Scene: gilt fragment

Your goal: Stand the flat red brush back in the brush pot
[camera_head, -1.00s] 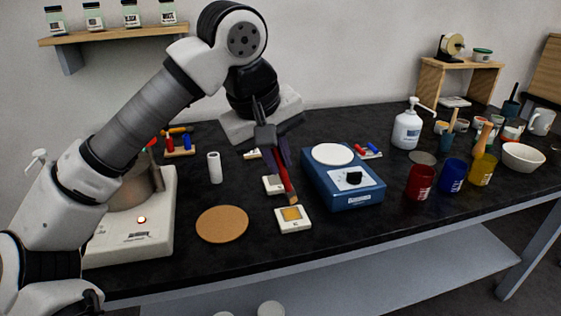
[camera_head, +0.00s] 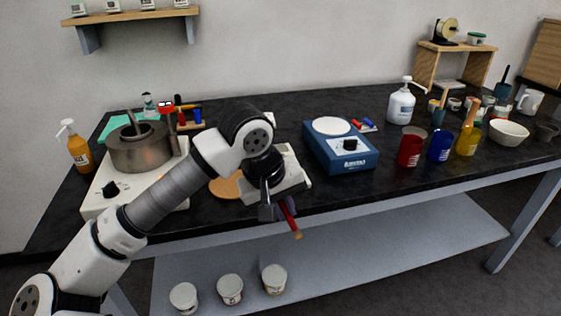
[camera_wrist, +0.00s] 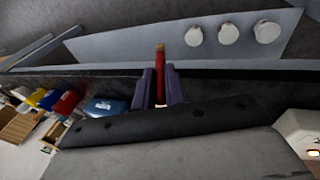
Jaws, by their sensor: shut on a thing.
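My gripper (camera_head: 278,209) is shut on the red brush (camera_head: 290,217) and holds it tilted in the air, appearing over the table's front edge. The brush's brownish end points down and to the right. In the wrist view the red brush (camera_wrist: 161,88) stands out between my gripper's two dark fingers (camera_wrist: 160,82); its held end is hidden. Which vessel is the brush pot is not certain. A yellow pot (camera_head: 466,144) on the right has a wooden handle rising at it. A blue pot (camera_head: 439,149) and a red pot (camera_head: 409,154) stand to its left.
A blue device (camera_head: 345,160) with a white round plate stands mid-table, left of the pots. A white pump bottle (camera_head: 402,106) is behind them and a white bowl (camera_head: 508,133) to their right. A hotplate with a metal pot (camera_head: 140,150) is left. Several tubs sit on the lower shelf (camera_head: 350,255).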

